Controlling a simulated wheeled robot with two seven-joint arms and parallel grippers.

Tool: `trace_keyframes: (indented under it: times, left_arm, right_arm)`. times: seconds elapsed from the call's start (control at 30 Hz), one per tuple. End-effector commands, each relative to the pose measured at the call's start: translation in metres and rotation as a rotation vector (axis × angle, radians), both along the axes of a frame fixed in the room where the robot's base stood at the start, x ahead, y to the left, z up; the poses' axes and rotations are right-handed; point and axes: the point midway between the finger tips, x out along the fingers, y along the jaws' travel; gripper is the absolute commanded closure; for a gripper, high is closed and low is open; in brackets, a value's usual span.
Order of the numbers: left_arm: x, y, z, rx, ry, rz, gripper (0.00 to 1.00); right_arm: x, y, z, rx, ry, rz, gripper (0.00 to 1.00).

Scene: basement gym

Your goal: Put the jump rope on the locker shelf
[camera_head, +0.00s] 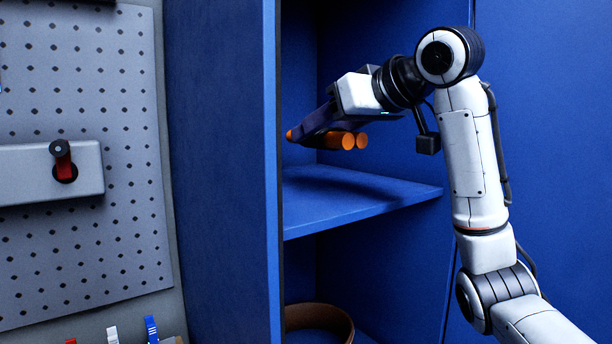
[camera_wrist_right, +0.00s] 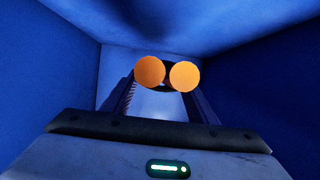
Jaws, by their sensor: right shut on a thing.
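My right gripper (camera_head: 308,131) is shut on the jump rope, inside the upper compartment of the blue locker. It holds the rope above the blue locker shelf (camera_head: 340,197), with a visible gap below. A dark shadow lies on the shelf. The rope's cord is mostly hidden. My left gripper is not in view.
The locker's side wall (camera_head: 220,150) stands left of the gripper, its front edge close by. A brown round-rimmed container (camera_head: 320,318) sits in the compartment below. A grey pegboard (camera_head: 75,230) is at left. The shelf's visible surface is clear.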

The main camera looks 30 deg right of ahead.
Motion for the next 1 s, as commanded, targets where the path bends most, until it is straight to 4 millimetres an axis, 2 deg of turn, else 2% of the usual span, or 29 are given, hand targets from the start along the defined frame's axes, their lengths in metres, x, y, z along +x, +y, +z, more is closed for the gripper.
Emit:
trace_keyframes:
  times: [0.1,0.27,0.5,0.6,0.97,1.0]
  left_arm:
    - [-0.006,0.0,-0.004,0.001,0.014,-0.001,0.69]
    - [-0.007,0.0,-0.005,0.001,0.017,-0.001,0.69]
    - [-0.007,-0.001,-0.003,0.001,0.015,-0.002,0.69]
    - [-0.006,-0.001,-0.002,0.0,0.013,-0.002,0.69]
    - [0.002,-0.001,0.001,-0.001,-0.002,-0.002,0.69]
    - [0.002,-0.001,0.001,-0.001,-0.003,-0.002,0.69]
  right_arm:
    - [0.0,0.0,-0.022,-0.001,0.002,-0.001,0.75]
    - [0.0,0.0,-0.034,0.0,-0.001,0.0,0.75]
    - [0.0,0.0,-0.066,0.0,0.002,0.0,0.75]
    - [0.0,0.0,-0.072,0.001,-0.001,0.0,0.75]
    - [0.0,0.0,-0.076,0.0,-0.002,0.0,0.75]
    - [0.0,0.0,-0.078,0.0,0.0,0.0,0.45]
